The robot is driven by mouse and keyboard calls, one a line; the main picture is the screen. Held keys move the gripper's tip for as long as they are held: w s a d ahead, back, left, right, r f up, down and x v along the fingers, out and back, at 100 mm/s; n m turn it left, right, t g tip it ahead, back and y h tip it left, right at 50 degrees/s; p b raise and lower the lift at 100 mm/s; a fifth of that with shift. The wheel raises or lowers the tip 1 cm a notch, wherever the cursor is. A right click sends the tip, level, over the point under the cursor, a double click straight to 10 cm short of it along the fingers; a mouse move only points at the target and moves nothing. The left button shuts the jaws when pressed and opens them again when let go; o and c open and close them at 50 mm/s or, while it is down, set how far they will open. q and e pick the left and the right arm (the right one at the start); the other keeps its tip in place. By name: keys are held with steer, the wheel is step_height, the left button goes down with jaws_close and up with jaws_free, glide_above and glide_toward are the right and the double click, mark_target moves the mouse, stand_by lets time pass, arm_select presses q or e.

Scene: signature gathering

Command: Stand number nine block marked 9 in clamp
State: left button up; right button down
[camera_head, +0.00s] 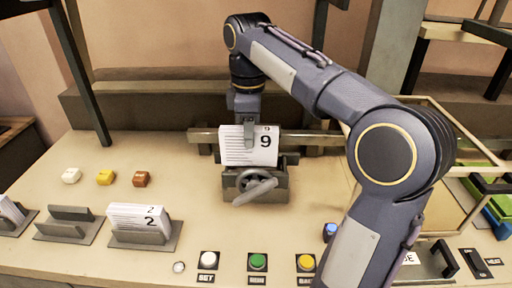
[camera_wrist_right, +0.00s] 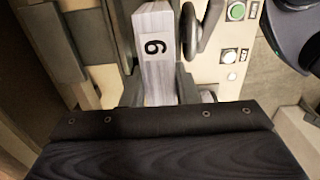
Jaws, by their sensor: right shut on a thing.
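The white block marked 9 (camera_head: 238,147) stands upright at the grey clamp (camera_head: 256,190), which has a hand wheel on its front. Its lower edge meets the top of the clamp; I cannot tell how deep it sits between the jaws. My right gripper (camera_head: 249,138) comes down from above and is shut on the block's top. In the right wrist view the block (camera_wrist_right: 155,65) shows its 9 on a narrow face, and the clamp wheel (camera_wrist_right: 205,30) is beside it. My left gripper is not in view.
A block marked 2 (camera_head: 137,217) stands in a holder at left, beside an empty holder (camera_head: 70,214). White, yellow and brown small pieces (camera_head: 105,177) lie behind. Push buttons (camera_head: 258,261) line the front edge. A clear-sided frame (camera_head: 455,130) and coloured items stand at right.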

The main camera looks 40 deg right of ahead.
mark_target(256, 151)
steer(key=d+f, duration=0.1)
steer(key=f, duration=0.1)
steer(key=w+d+f, duration=0.1)
steer(key=f, duration=0.2)
steer(key=w+d+f, duration=0.1)
steer(key=f, duration=0.1)
steer(key=shift+d+f, duration=0.2)
steer(key=shift+f, duration=0.05)
steer(key=shift+s+f, duration=0.1)
steer(key=shift+f, duration=0.05)
steer(key=shift+s+a, duration=0.1)
steer(key=shift+a, duration=0.05)
steer(key=shift+f, duration=0.2)
steer(key=c, duration=1.1)
jaws_free()
steer(key=shift+r, duration=4.05)
